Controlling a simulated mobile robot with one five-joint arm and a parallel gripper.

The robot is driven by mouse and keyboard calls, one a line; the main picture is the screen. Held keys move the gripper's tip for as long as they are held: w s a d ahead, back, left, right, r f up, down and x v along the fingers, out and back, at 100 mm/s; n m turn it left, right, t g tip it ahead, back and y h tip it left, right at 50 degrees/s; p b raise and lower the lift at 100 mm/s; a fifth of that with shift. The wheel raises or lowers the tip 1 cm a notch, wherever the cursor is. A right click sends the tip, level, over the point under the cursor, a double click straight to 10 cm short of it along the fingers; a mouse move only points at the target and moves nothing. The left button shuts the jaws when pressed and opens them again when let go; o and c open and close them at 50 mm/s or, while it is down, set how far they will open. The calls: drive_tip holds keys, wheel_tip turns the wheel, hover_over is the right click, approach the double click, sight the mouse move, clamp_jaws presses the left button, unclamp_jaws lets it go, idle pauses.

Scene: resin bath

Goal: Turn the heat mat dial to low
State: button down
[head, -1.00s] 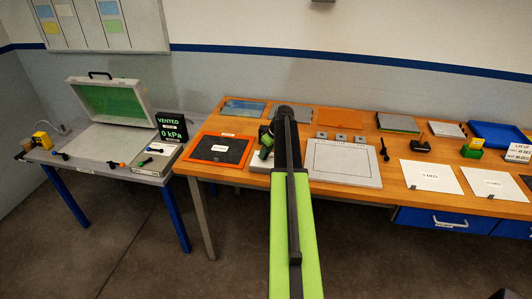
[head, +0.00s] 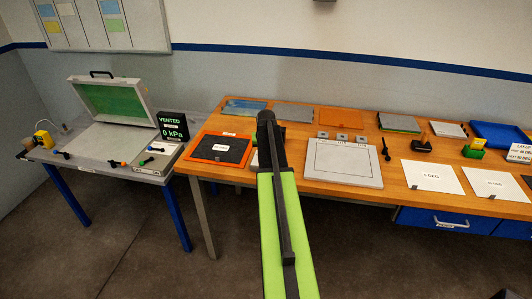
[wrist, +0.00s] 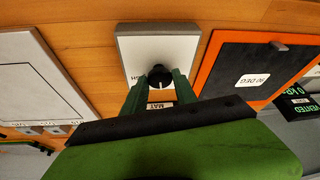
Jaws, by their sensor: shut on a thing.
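The heat mat dial is a black round knob (wrist: 159,76) on a white control box (wrist: 160,45), seen in the wrist view. A small label reading MAT lies just below the knob, and part of another label shows on the box's left side. My gripper (wrist: 159,83) has its green fingers on both sides of the knob and is shut on it. The fingers hide the knob's sides, and I cannot read its setting. In the head view my arm covers the knob and most of the box.
An orange-framed dark panel (head: 236,153) lies left of the box in the head view. A grey-white framed plate (head: 343,181) lies to its right. Small blocks, white cards and trays sit farther right on the wooden bench (head: 290,187). A second table holds an open case (head: 112,82).

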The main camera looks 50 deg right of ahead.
drive_tip(key=shift+m+g, duration=0.3)
drive_tip(key=shift+m, duration=0.4)
drive_tip(key=c, duration=1)
unclamp_jaws()
drive_tip(key=p+v, duration=1.6)
drive_tip(key=v, duration=0.1)
drive_tip(key=shift+a, duration=0.35)
drive_tip(key=shift+r, duration=0.1)
